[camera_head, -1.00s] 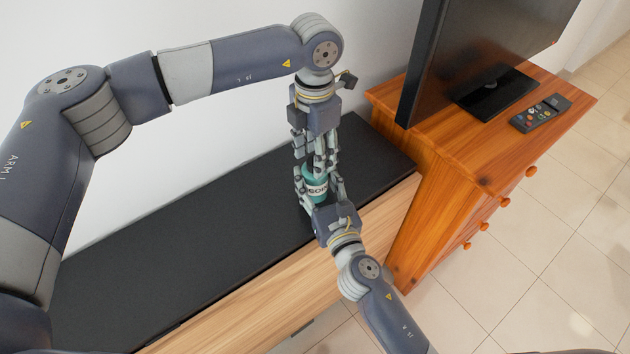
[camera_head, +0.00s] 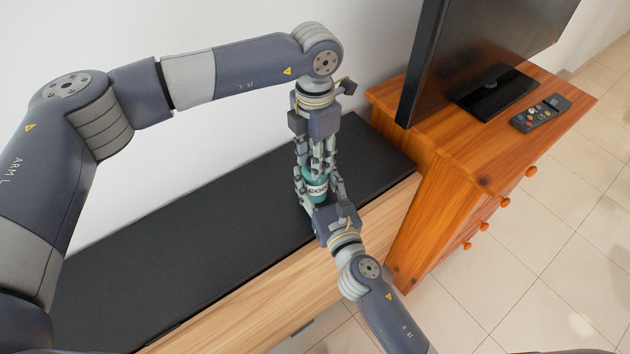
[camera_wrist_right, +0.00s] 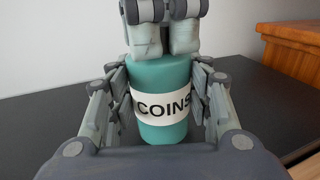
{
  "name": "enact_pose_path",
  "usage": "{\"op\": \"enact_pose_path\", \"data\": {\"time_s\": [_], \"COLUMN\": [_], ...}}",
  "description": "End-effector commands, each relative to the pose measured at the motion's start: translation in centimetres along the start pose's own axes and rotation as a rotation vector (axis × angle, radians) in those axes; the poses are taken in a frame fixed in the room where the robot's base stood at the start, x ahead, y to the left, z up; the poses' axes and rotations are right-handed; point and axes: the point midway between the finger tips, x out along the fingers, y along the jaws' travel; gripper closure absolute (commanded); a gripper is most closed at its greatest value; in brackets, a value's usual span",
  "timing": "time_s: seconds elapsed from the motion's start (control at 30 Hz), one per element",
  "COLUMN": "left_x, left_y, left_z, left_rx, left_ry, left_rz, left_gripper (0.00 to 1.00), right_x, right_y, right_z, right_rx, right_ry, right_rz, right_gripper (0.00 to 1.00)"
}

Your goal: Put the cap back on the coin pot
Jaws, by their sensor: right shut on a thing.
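The coin pot (camera_head: 317,190) is a teal cylinder with a white band lettered COINS. It stands upright between the fingers of my right gripper (camera_head: 321,193), which is shut on its sides. The right wrist view shows the pot (camera_wrist_right: 163,128) with a finger of mine on each side. My left gripper (camera_head: 316,172) points straight down over the pot, its fingertips at the pot's top. In the right wrist view its fingertips (camera_wrist_right: 166,40) cover the top's middle. No separate cap can be made out; the fingers hide that spot. I cannot tell whether they hold anything.
The pot is over a long low bench with a black top (camera_head: 190,240), clear to the left. On the right stands a wooden cabinet (camera_head: 470,150) with a television (camera_head: 470,50) and a remote control (camera_head: 540,113). A white wall runs behind.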

Motion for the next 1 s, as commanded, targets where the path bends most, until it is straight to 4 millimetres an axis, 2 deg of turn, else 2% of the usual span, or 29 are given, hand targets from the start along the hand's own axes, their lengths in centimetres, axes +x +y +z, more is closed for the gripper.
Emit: {"op": "enact_pose_path", "data": {"time_s": [0.07,0.47,0.57,0.8,1.0], "left_x": [0.0,-0.6,-1.9,-7.0,-10.4], "left_y": [0.0,0.1,0.1,0.1,0.1], "left_z": [0.0,0.1,0.1,0.1,0.1], "left_rx": [0.000,-0.001,-0.001,-0.001,-0.001], "left_ry": [-0.001,-0.002,-0.004,-0.003,-0.001], "left_rz": [0.000,0.001,0.002,0.003,0.002], "left_gripper": [0.50,0.50,0.50,0.50,0.50], "right_x": [0.0,0.0,0.0,0.0,0.0], "right_y": [0.0,0.0,0.0,0.0,0.0], "right_z": [0.0,0.0,0.0,0.0,0.0], "right_rx": [0.000,0.000,0.000,0.000,0.000], "right_ry": [0.000,0.000,0.000,0.000,0.000], "right_rz": [0.001,0.001,0.000,0.000,0.000], "right_gripper": [1.00,1.00,1.00,1.00,1.00]}}
